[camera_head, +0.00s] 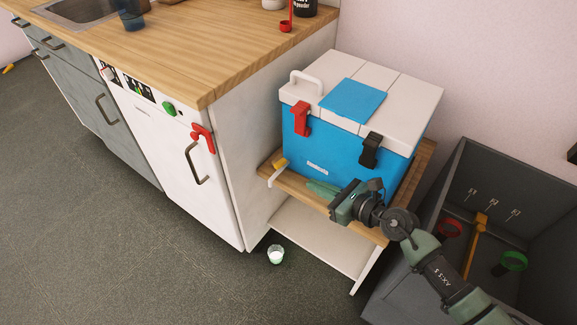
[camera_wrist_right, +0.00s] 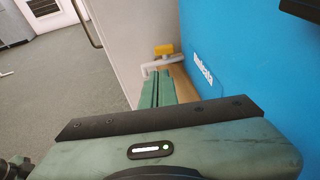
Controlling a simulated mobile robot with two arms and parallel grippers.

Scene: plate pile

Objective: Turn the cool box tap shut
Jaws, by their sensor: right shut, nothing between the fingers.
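The cool box (camera_head: 310,140), blue with a white lid, stands on a wooden-topped stand beside the counter. Its tap has a yellow handle (camera_head: 281,163) and a pale spout (camera_head: 276,176) at the box's lower left. The yellow handle (camera_wrist_right: 164,49) and pale spout (camera_wrist_right: 158,65) also show in the right wrist view, just beyond the fingertips. My right gripper (camera_head: 316,187) is shut and empty, low along the front of the box, its fingers pointing left at the tap. In its wrist view the fingers (camera_wrist_right: 162,78) appear close to the spout; I cannot tell whether they touch. My left gripper is out of view.
The stand (camera_head: 345,215) has a lower white shelf. A small cup (camera_head: 276,255) stands on the floor near it. A grey bin (camera_head: 450,170) with several items is at the right.

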